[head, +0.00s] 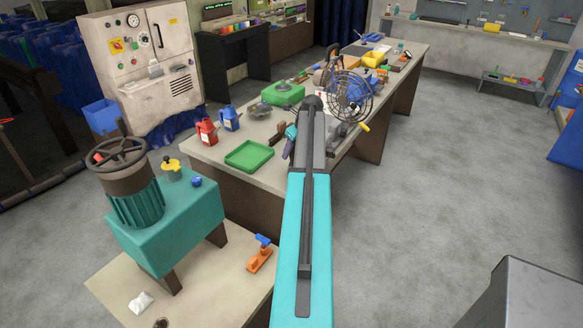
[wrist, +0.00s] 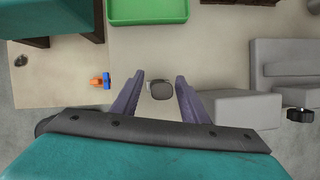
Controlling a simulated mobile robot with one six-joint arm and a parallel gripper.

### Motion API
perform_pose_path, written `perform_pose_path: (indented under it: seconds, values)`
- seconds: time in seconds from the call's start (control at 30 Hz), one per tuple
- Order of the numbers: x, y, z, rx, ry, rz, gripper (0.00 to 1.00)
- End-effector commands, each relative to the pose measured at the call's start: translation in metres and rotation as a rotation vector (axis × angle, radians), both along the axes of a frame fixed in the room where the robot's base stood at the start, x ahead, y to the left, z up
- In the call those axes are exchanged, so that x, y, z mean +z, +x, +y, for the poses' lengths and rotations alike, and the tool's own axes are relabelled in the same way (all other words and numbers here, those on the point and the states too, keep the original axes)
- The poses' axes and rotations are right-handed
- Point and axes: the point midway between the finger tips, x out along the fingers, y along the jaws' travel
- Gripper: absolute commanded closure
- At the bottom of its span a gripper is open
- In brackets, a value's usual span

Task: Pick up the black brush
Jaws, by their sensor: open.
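My gripper (wrist: 159,78) is open in the wrist view, its two purple fingers spread apart. A small dark grey, rounded object (wrist: 161,90) with a pale edge shows between the fingers; it may be the black brush, but I cannot tell for sure. The fingers do not appear to touch it, and its height relative to them is unclear. In the head view my gripper (head: 289,148) is near the bench's near end, mostly hidden by my arm. I cannot make out the brush in the head view.
A wire fan (head: 350,97) stands right of my arm. A teal machine stand (head: 160,235) is at left. Floor at right is largely clear.

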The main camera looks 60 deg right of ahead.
Motion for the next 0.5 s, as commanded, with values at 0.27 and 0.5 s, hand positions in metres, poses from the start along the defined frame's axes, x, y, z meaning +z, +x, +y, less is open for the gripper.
perform_pose_path:
  seconds: [0.27,0.5]
  values:
    - [-0.022,0.009,-0.003,0.000,0.001,0.001,0.60]
    - [-0.028,0.010,-0.003,-0.001,-0.001,0.000,0.60]
